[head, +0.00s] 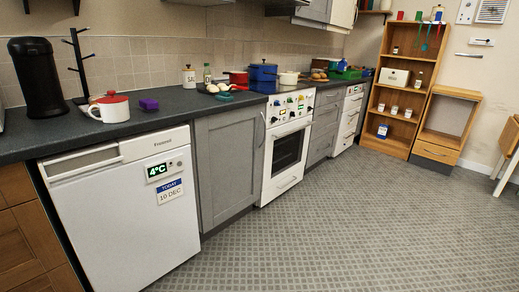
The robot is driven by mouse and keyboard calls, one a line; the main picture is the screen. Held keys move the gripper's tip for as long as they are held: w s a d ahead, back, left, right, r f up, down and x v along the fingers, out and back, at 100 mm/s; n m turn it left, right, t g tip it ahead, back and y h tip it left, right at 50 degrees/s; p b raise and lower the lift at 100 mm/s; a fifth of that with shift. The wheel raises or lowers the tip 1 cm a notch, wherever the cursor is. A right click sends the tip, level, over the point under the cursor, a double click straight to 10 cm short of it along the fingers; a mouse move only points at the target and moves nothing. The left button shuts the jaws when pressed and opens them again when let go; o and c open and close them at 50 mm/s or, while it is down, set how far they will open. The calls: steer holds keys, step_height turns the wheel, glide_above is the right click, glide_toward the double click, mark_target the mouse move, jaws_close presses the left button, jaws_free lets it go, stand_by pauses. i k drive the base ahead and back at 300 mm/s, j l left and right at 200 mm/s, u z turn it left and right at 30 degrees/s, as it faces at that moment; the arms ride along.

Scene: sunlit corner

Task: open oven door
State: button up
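The oven (305,112) is a white cooker set into the kitchen run, right of a grey cupboard. Its control panel (291,106) has several knobs and faces the room. The oven door (287,150) has a dark glass window in a white frame and looks shut. A light bar shows near the door's top edge, and a handle shows low on the white front below the window. My gripper is not in view.
A white fridge (122,205) showing 4°C stands at the front left, with a grey cupboard (225,158) between it and the oven. A wooden shelf (402,75) stands at the back right. The floor (350,220) before the oven is clear.

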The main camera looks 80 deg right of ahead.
mark_target(304, 123)
steer(key=z, duration=2.7)
steer(key=i+j, duration=0.1)
steer(key=i, duration=0.55)
steer(key=i+j+z, duration=0.1)
steer(key=i, duration=0.6)
steer(key=i+j, duration=0.1)
steer(key=i, duration=0.55)
steer(key=i+j, duration=0.15)
steer(key=i, duration=0.55)
steer(key=z, duration=0.05)
